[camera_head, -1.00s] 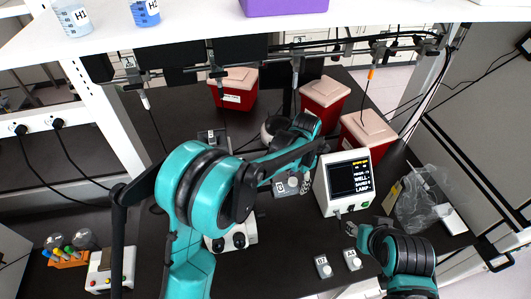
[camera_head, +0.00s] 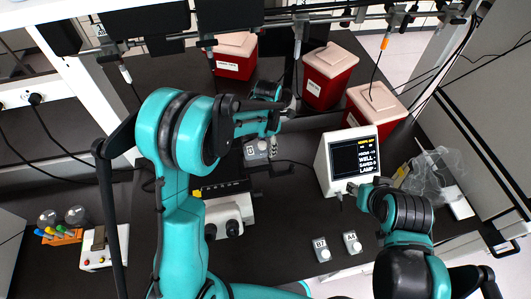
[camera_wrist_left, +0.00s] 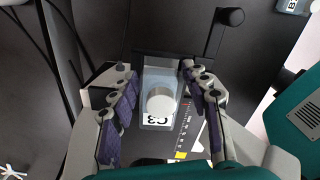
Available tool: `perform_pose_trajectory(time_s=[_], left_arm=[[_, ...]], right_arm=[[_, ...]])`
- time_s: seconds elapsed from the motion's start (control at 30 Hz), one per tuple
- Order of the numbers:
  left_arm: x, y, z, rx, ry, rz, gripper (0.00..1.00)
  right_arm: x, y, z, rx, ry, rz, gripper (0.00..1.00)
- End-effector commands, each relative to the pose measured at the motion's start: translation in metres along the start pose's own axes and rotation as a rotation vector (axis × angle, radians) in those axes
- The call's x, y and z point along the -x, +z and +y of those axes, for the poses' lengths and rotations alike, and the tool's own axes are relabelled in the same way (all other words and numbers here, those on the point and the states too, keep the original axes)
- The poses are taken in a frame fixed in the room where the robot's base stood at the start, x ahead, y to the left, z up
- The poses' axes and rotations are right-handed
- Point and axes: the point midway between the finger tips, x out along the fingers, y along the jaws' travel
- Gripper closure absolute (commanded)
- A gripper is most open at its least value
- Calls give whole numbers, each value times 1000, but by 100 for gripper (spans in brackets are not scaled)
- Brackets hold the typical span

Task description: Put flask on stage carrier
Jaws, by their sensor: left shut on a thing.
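The flask (camera_wrist_left: 156,82), clear with a round white cap and a label reading C3, is between the two fingers of my left gripper (camera_wrist_left: 158,76), which is shut on it. Below it in the left wrist view lies a dark stage with a scale and a yellow mark, the stage carrier (camera_wrist_left: 186,135). The stage carrier also shows in the head view (camera_head: 222,189), on the white microscope (camera_head: 236,212).
A white display box (camera_head: 347,160) stands right of centre. Two flasks, B7 (camera_head: 322,250) and A4 (camera_head: 352,243), stand in front of it. Red bins (camera_head: 328,78) line the back. A button box (camera_head: 103,249) is at left.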

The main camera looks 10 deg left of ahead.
Motion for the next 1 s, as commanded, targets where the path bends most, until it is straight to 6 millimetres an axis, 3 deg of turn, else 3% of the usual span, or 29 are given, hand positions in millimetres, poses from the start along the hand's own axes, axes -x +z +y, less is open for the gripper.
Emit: perform_pose_trajectory(time_s=[0.17,0.4,0.93,0.97,1.0], left_arm=[[-10,-5,4,0,0,0,100],[-44,-4,3,0,0,0,100],[-52,-4,3,0,0,0,100],[-51,-4,3,0,-1,0,48],[-51,-4,3,0,-1,0,37]], right_arm=[[-4,3,0,0,0,0,60],[-18,13,0,0,0,0,60],[-24,17,0,0,0,0,60],[-23,17,0,0,0,0,60],[-23,16,0,0,0,0,60]])
